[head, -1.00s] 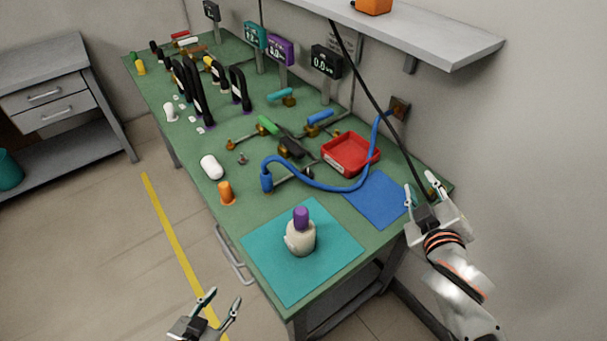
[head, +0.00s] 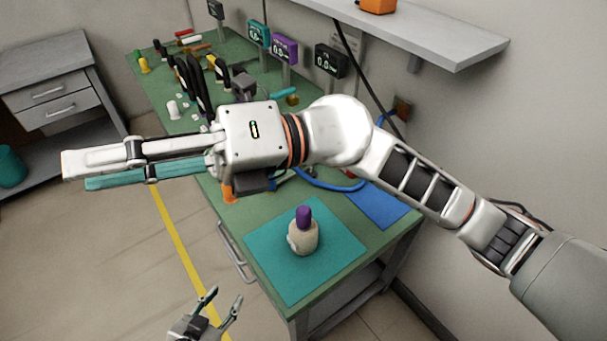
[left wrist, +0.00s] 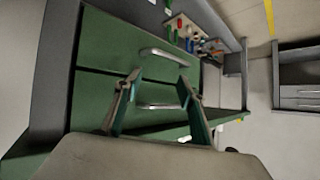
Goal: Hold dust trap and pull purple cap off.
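The dust trap (head: 303,238), a cream rounded bottle, stands upright on the teal mat (head: 342,240) at the bench's near end. The purple cap (head: 303,215) sits on its top. My left gripper (head: 226,296) is open and empty at the bottom of the head view, left of the bench edge and apart from the trap. Its open fingers also show in the left wrist view (left wrist: 158,78), with green drawer fronts and handles beyond them. My right gripper (head: 75,174) looks open and empty, fingers pointing left, large and near the camera. Its arm crosses above the trap in the picture.
My right arm hides much of the middle of the green bench (head: 225,215). A blue mat (head: 375,203) and blue hose (head: 335,183) lie behind the trap. A wall shelf (head: 430,35) overhangs the back right. The teal mat around the trap is clear.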

